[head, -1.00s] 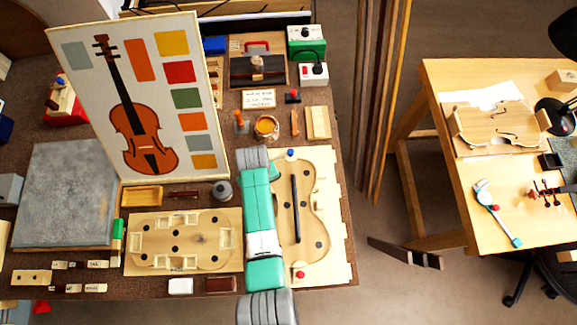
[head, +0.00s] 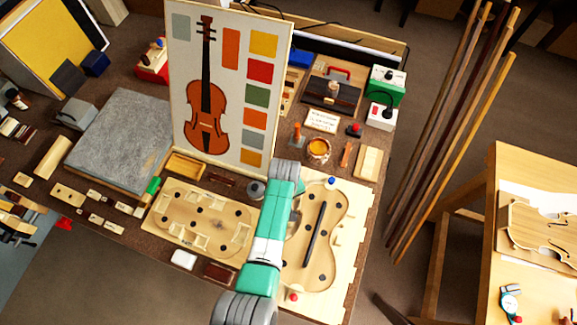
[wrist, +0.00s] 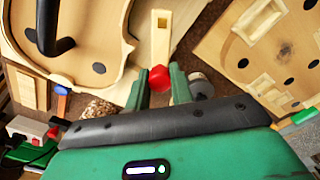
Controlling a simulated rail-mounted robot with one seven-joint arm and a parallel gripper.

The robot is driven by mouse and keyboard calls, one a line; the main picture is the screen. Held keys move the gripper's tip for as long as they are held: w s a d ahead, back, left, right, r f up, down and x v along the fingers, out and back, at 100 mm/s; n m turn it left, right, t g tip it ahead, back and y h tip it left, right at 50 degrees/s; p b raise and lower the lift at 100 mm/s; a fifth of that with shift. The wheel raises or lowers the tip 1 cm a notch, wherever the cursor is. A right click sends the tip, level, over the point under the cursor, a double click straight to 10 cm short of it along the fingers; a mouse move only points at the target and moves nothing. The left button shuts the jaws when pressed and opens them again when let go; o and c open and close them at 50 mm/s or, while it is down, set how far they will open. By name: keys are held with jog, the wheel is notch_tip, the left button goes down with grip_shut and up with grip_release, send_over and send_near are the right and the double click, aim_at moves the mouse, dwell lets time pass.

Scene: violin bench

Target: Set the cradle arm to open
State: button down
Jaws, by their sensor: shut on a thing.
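My gripper (wrist: 159,88) is shut on a red knob (wrist: 159,76) in the wrist view, with a green finger on each side. The knob sits by the end of a pale slotted wooden strip (wrist: 163,32), which seems to be the cradle arm. Beside it is the pale violin-shaped cradle (wrist: 100,20), which also shows in the head view (head: 328,225), with a black bar (head: 315,235) along it. In the head view my arm hides the gripped knob and fingertips. I cannot tell the arm's setting.
A slotted wooden mould (head: 195,215) lies left of the cradle, with a grey pot (head: 257,190) by its corner. A blue knob (head: 331,183) and another red knob (head: 293,297) mark the cradle board's ends. A violin poster (head: 230,80) stands behind.

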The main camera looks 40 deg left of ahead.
jog(key=c, duration=1.2)
grip_release()
notch_tip(320, 180, up, 8)
jog(key=shift+f+p, duration=0.1)
jog(key=shift+p, duration=0.65)
